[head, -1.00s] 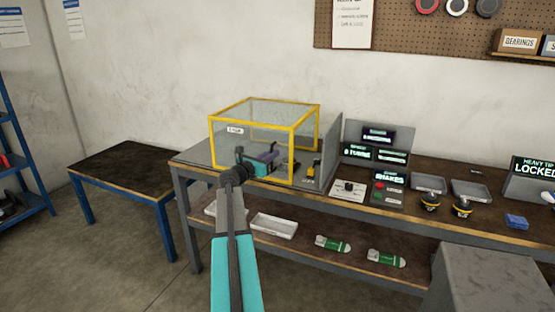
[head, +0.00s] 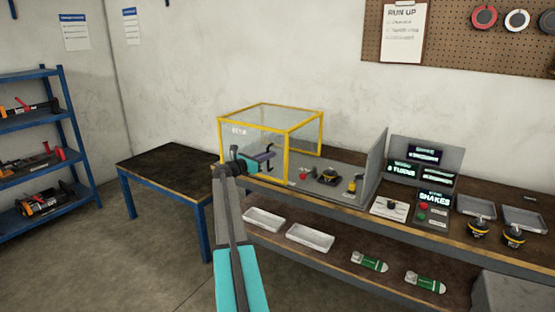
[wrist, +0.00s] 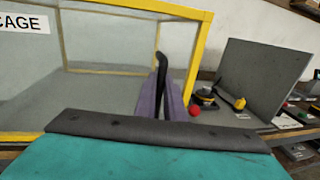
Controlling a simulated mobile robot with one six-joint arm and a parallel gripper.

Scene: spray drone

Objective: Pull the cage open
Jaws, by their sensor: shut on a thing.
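The cage (head: 287,150) is a clear box with yellow edges at the left end of the workbench. In the wrist view its yellow frame (wrist: 200,60) and a CAGE label (wrist: 22,22) show close up. My gripper (head: 262,157) is at the front of the cage, its purple fingers (wrist: 172,98) shut on a dark upright handle (wrist: 162,72). The lower grip is partly hidden by my own wrist. A black and yellow motor unit (head: 329,176) sits on the bench to the right of the cage, outside it.
A grey upright panel (head: 372,160) stands right of the motor unit, with lit displays (head: 425,154) and a control box (head: 432,207) beyond. A low dark table (head: 175,165) with blue legs is to the left. Trays (head: 310,237) lie on the lower shelf.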

